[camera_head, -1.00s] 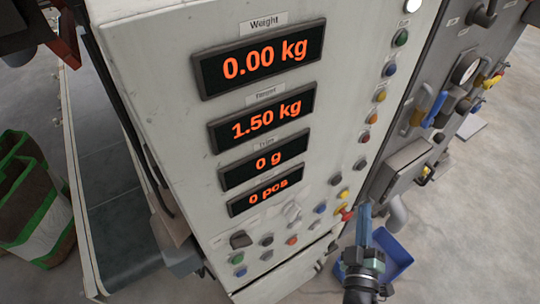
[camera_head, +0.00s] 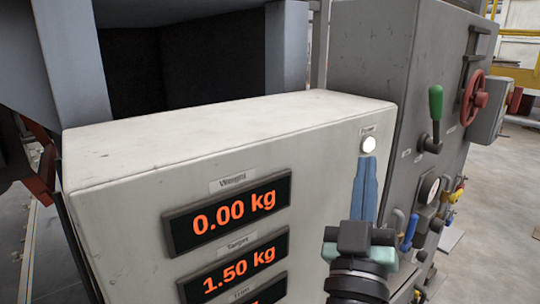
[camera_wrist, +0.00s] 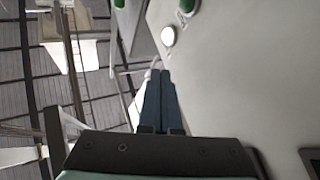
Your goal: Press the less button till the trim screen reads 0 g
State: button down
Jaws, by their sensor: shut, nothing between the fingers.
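The trim screen (camera_head: 258,293) shows only as a sliver at the bottom edge of the head view, so its reading is cut off. The less button is not in view. My gripper (camera_head: 367,160) has its blue fingers together and empty, pointing up in front of the white panel (camera_head: 330,170). Its tips appear just below the round white lamp or button (camera_head: 369,145) at the panel's upper right. In the wrist view the closed fingertips (camera_wrist: 160,72) stand short of that white disc (camera_wrist: 168,36) in the picture. I cannot tell any contact.
The weight screen (camera_head: 226,213) reads 0.00 kg and the target screen (camera_head: 232,270) reads 1.50 kg. Open floor lies at far right.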

jog(key=s+a+r+t+y, duration=0.2)
jog(key=s+a+r, duration=0.4)
jog(key=r, duration=0.3)
jog(key=s+a+r+t+y, duration=0.1)
jog(key=s+a+r+y, duration=0.4)
jog(key=s+a+r, duration=0.2)
notch_tip(320, 180, up, 3)
jog(key=shift+s+f+t+b, duration=0.15)
jog(key=shift+s+t+b, duration=0.25)
jog(key=shift+b, duration=0.05)
